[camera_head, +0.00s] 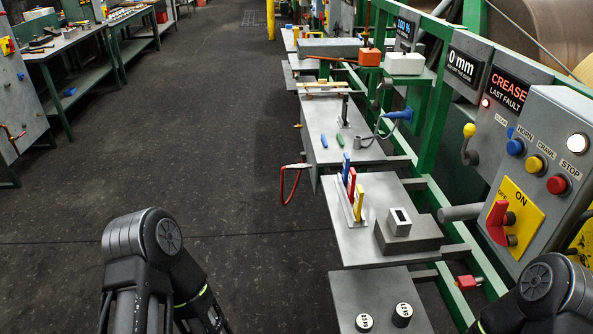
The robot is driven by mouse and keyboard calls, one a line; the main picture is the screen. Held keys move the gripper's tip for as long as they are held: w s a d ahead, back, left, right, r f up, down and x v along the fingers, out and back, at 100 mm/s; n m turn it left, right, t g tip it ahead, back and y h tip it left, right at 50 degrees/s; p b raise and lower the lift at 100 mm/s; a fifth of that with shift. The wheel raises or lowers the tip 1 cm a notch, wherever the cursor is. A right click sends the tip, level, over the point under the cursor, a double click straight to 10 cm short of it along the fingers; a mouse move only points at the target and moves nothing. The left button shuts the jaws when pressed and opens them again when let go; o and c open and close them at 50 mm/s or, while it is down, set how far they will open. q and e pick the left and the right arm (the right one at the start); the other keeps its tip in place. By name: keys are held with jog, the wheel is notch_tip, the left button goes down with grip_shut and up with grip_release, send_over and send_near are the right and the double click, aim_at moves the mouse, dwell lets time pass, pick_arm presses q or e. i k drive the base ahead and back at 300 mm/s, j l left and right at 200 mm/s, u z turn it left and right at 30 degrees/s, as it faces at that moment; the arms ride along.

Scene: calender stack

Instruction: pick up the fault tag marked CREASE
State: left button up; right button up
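A small grey rack (344,207) on a grey shelf plate holds three upright tags in a row. They are a blue tag (346,165), a red tag (351,184) and a yellow tag (359,204). Any lettering on them is too small to read, so I cannot tell which is marked CREASE. A panel display (508,90) reads "CREASE LAST FAULT". My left arm shows at the bottom left and my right arm at the bottom right, both apart from the rack. Neither gripper shows.
Beside the rack is a grey block (408,236) with a small gauge (399,222) on it. Two knobbed weights (402,314) stand on the nearer plate. A control panel (552,110) and red lever (497,219) stand at right. The floor left of the shelves is clear.

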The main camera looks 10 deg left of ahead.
aim_at(346, 161)
jog(key=j+z, duration=0.1)
jog(key=z, duration=0.35)
jog(key=i+j+z, duration=0.1)
jog(key=z, duration=0.3)
jog(key=j+z, duration=0.2)
jog(key=z, duration=0.25)
jog(key=j+z, duration=0.2)
jog(key=j, duration=0.35)
jog(key=j+z, duration=0.25)
jog(key=j, duration=0.25)
jog(key=k+j+z, duration=0.2)
jog(key=j, duration=0.3)
